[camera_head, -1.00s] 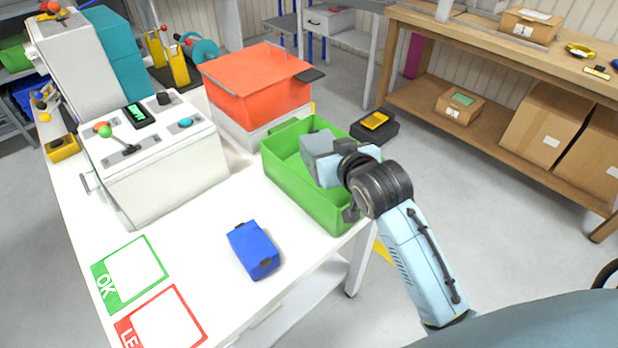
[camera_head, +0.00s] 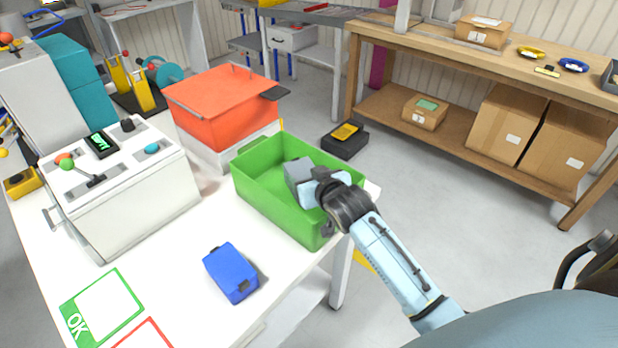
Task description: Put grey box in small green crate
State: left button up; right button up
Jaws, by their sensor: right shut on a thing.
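The small green crate (camera_head: 272,206) stands on the white table near its right edge, open at the top. The grey box (camera_head: 298,177) is inside the crate's outline, low between its walls; I cannot tell whether it touches the crate floor. My right gripper (camera_head: 312,188) reaches in over the crate's right wall and is shut on the grey box. The gripper's fingers are partly hidden by my wrist and the box. My left gripper does not show.
A blue box (camera_head: 231,272) lies on the white table (camera_head: 180,265) in front of the crate. An orange-red lidded box (camera_head: 222,105) stands behind it. A white control box (camera_head: 120,190) is at the left. A wooden shelf bench (camera_head: 440,65) stands at the back right.

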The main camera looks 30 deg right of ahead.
jog(key=shift+f, duration=0.45)
jog(key=o, duration=1.4)
jog(key=shift+c, duration=0.2)
jog(key=shift+r, duration=0.4)
jog(key=shift+s+r, duration=0.2)
jog(key=shift+r, duration=0.1)
jog(key=p+v, duration=0.1)
jog(key=v, duration=1)
jog(key=shift+s+p, duration=0.25)
jog(key=shift+p, duration=0.05)
jog(key=shift+r, duration=0.1)
